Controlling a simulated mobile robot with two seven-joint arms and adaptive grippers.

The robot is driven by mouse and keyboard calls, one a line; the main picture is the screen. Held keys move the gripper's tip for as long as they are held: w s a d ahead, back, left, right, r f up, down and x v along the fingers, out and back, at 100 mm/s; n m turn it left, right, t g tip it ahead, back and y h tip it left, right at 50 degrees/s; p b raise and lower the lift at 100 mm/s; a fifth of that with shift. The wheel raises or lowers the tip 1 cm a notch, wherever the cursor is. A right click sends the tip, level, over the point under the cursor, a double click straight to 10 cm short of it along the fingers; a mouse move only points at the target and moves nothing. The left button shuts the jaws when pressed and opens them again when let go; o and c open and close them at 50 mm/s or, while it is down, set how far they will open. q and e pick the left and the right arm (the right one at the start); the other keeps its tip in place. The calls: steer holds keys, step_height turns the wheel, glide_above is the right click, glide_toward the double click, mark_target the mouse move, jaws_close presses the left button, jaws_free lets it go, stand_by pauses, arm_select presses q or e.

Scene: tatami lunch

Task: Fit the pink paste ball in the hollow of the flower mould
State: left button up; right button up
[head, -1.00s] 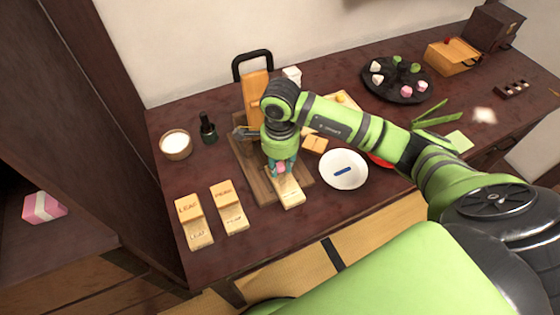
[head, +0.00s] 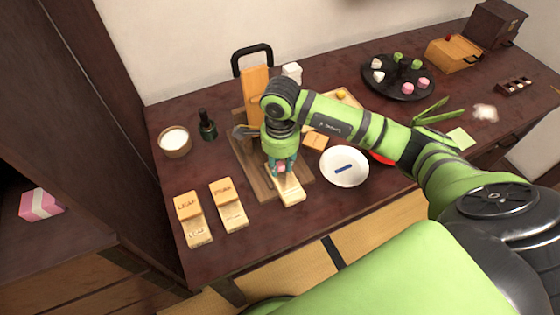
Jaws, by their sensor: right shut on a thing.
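My right gripper (head: 279,165) points down over the wooden board (head: 253,175) and is shut on the pink paste ball (head: 280,168), of which only a small part shows between the fingers. Right below it lies a pale wooden mould (head: 291,193) at the board's front edge. The gripper covers the far part of this mould, so its hollow is hidden. I cannot tell whether the ball touches the mould. My left gripper is not in view.
Two labelled moulds, LEAF (head: 199,231) and another (head: 232,214), lie to the left. A white bowl (head: 344,167) with a blue item stands right of the board. A powder bowl (head: 174,142) and dark bottle (head: 208,126) stand behind left. A black sweets plate (head: 398,78) is at the back.

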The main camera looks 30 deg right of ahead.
stand_by(0.3)
steer(key=o, duration=0.9)
steer(key=shift+r+p, duration=2.1)
steer(key=shift+r, duration=1.4)
steer(key=shift+f, duration=0.1)
